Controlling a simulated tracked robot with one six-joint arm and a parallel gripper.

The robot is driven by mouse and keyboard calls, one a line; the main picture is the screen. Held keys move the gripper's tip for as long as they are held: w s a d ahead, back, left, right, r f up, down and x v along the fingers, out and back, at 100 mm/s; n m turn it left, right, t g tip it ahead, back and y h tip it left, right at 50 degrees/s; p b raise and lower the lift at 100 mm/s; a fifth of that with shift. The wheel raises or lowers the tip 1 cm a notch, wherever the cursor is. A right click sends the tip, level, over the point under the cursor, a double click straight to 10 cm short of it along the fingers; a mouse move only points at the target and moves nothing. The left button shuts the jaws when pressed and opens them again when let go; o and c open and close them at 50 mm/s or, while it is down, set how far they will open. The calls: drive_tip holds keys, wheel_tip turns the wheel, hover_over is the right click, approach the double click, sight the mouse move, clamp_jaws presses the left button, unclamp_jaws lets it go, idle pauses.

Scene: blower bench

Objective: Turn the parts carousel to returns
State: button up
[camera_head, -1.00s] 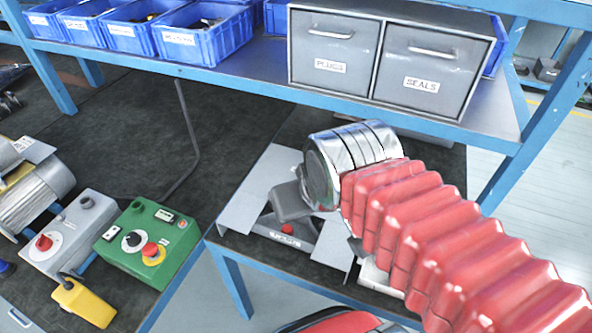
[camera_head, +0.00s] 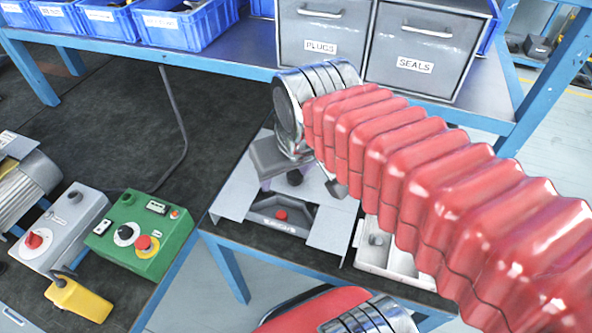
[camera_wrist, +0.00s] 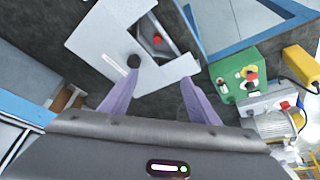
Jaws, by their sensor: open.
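The parts carousel appears as a pale grey plate (camera_head: 335,222) with a dark opening, on the lower bench in the head view. A red part shows in the opening (camera_head: 281,215), beside a label too small to read. A black knob (camera_head: 295,177) stands on it. In the wrist view, the plate (camera_wrist: 98,38), the black knob (camera_wrist: 133,61) and the red part (camera_wrist: 157,39) show from above. My gripper (camera_wrist: 160,78) has its two purple fingers apart and empty, with the knob near the left fingertip. In the head view my gripper (camera_head: 272,182) is above the plate, partly hidden by my wrist.
A green control box (camera_head: 142,235), a grey switch box (camera_head: 62,228) and a yellow pendant (camera_head: 78,299) lie to the left. A white tray (camera_head: 372,262) is right of the carousel. Drawers (camera_head: 425,45) and blue bins (camera_head: 185,28) stand on the shelf above.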

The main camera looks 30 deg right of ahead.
drive_tip(key=w+d+f+g, duration=0.1)
drive_tip(key=w+d+g, duration=0.25)
drive_tip(key=w, duration=0.45)
drive_tip(key=n+g, duration=0.1)
hover_over(295, 174)
wheel_tip(295, 174, down, 5)
drive_tip(key=shift+w+r, duration=0.1)
wheel_tip(295, 174, down, 14)
drive_tip(key=shift+r, duration=0.1)
idle(0.5)
drive_tip(key=shift+c, duration=0.3)
clamp_jaws()
drive_tip(key=shift+d, duration=0.3)
drive_tip(key=shift+a, duration=0.2)
